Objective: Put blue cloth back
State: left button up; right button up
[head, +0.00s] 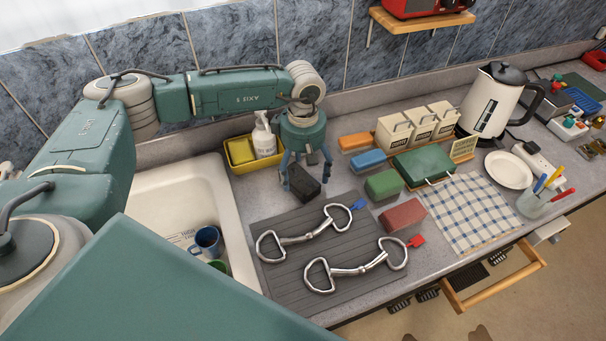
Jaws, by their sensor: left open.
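A blue-and-white checked cloth (466,211) lies flat on the counter at the right, in front of the green case. It is the only blue cloth that I can make out. My left gripper (306,182) points down at the back of the counter, well to the left of the cloth, behind the grey ribbed mat. Its fingers are spread above or around a dark block (304,187); I cannot tell whether they touch it. My right gripper is not in view.
Two metal bits (357,269) lie on the ribbed mat (290,290). A green case (422,165), coloured blocks, a kettle (492,98), a white plate (508,170) and a tool cup (533,204) crowd the right. A drawer (497,277) stands open below. The sink (178,187) is left.

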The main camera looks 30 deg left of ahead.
aim_at(301, 175)
pick_arm(q)
jog(key=r+b, duration=0.2)
jog(key=shift+a+r+b, duration=0.2)
jog(key=shift+r+b, duration=0.15)
jog(key=shift+b, duration=0.05)
notch_tip(301, 175, up, 6)
jog(key=shift+s+f+b, duration=0.1)
jog(key=shift+s+b, duration=0.05)
jog(key=shift+b, duration=0.45)
jog(key=shift+r, duration=0.4)
